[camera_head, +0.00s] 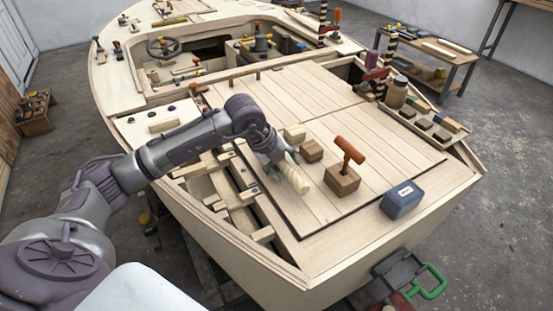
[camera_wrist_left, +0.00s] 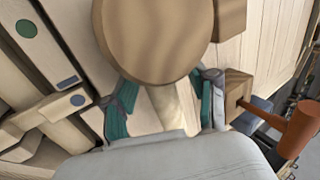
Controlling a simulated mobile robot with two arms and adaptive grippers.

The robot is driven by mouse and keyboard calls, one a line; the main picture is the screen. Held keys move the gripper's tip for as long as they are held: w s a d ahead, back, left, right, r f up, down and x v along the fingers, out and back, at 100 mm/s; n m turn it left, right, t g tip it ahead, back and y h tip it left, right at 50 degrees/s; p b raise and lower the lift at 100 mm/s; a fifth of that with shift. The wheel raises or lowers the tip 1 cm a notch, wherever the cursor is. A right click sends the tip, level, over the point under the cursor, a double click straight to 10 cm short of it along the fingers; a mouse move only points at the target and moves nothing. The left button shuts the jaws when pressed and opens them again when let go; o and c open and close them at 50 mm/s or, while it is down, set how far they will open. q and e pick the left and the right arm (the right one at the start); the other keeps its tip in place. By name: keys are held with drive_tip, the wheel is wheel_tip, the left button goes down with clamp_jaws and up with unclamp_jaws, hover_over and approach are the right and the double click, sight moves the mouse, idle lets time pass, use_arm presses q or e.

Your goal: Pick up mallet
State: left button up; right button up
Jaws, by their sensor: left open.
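A pale wooden mallet (camera_head: 294,177) stands out from the deck in the head view, just in front of my left gripper (camera_head: 272,168). In the left wrist view, the mallet's round tan head (camera_wrist_left: 155,35) fills the upper middle, and a pale shaft-like part shows below it. My left gripper (camera_wrist_left: 163,105) is open there, its two teal-padded fingers on either side of the pale part. I cannot tell whether they touch it. My right gripper is not in view.
An orange-brown T-handled tool (camera_head: 348,152) stands in a wooden block (camera_head: 342,182) to the right. A blue-grey box (camera_head: 401,199) lies near the deck's front edge. Small wooden blocks (camera_head: 311,151) sit behind the mallet. The plank deck (camera_head: 385,150) has bare room.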

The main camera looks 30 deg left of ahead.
use_arm(q)
clamp_jaws()
drive_tip(key=shift+r, duration=0.1)
drive_tip(key=shift+r, duration=0.1)
